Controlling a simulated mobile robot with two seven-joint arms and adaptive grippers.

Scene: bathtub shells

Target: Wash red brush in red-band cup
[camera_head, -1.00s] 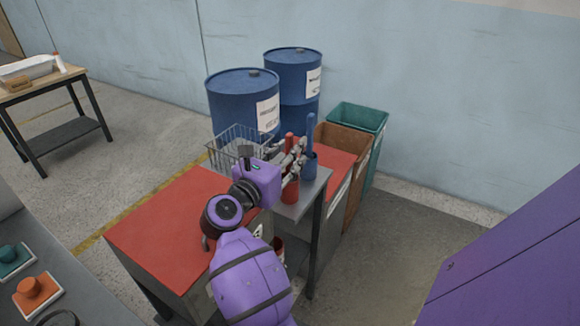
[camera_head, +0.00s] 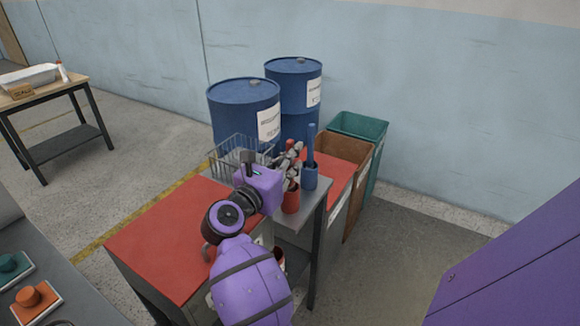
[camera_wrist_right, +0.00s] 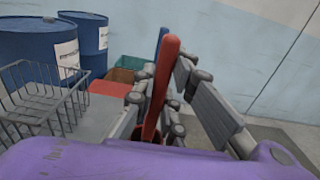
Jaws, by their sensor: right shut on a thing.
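The red brush shows its upright red handle in the right wrist view (camera_wrist_right: 166,85), between the fingers of my right gripper (camera_wrist_right: 158,105). In the head view my right gripper (camera_head: 291,163) is shut on this handle. A plain red cup (camera_head: 291,201) stands on the grey stand just below the fingers. The handle runs down toward it, but its lower end is hidden. A pale cup or bucket with red on it (camera_head: 279,262) is partly visible lower down, behind my arm; I cannot tell whether it is the red-band cup. My left gripper is out of view.
A blue cup (camera_head: 310,179) with a blue-handled brush (camera_head: 311,145) stands close right of the red cup. A wire basket (camera_head: 228,154) is at the left. Blue drums (camera_head: 243,110), a brown bin (camera_head: 343,146) and a teal bin (camera_head: 359,125) stand behind. Floor at right is clear.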

